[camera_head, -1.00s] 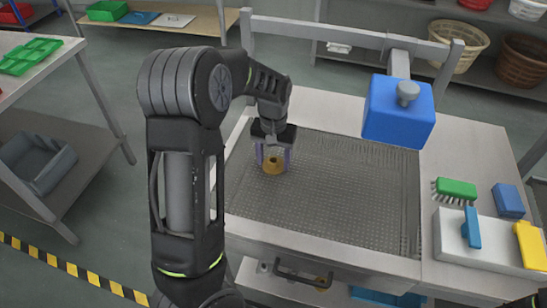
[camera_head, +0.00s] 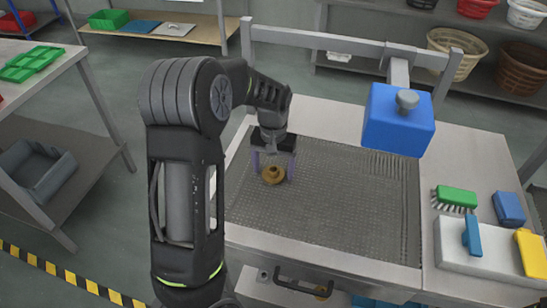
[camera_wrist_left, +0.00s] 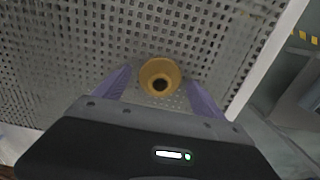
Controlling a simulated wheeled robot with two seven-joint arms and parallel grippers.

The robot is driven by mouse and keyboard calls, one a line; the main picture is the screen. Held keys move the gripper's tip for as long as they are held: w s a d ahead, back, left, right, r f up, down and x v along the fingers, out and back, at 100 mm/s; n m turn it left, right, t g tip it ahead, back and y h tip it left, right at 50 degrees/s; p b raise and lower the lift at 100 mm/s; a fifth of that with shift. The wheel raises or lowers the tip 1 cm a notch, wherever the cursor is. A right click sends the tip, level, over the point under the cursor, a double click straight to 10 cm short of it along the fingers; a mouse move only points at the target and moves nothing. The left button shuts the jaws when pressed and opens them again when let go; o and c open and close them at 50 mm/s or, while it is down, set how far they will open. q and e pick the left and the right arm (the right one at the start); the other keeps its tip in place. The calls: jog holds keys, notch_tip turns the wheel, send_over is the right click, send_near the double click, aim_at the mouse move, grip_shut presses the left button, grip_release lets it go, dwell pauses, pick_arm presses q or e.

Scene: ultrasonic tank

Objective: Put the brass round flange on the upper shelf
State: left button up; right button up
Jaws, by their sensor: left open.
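The brass round flange (camera_head: 272,176) sits on the perforated metal floor of the tank (camera_head: 330,200), near its left side. It has a raised hub with a dark hole, which the left wrist view shows from above (camera_wrist_left: 160,76). My left gripper (camera_head: 273,170) is over it with its two purple fingers apart, one on each side. In the wrist view the flange is between the fingertips with gaps visible beside it. My right gripper is out of view. I cannot tell which surface is the upper shelf.
A blue block (camera_head: 398,120) hangs on a post right of my arm. A green brush (camera_head: 456,197), a blue sponge (camera_head: 509,208) and a yellow bottle (camera_head: 530,252) are at the right. A side table (camera_head: 30,85) with green trays is left; shelving with baskets (camera_head: 458,55) stands behind.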

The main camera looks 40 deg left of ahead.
aim_at(274, 169)
pick_arm(q)
jog(key=shift+r, duration=0.4)
notch_tip(274, 169, up, 11)
jog(key=b, duration=0.1)
jog(key=shift+r+b, duration=0.15)
jog(key=shift+b, duration=0.2)
jog(key=shift+o, duration=0.4)
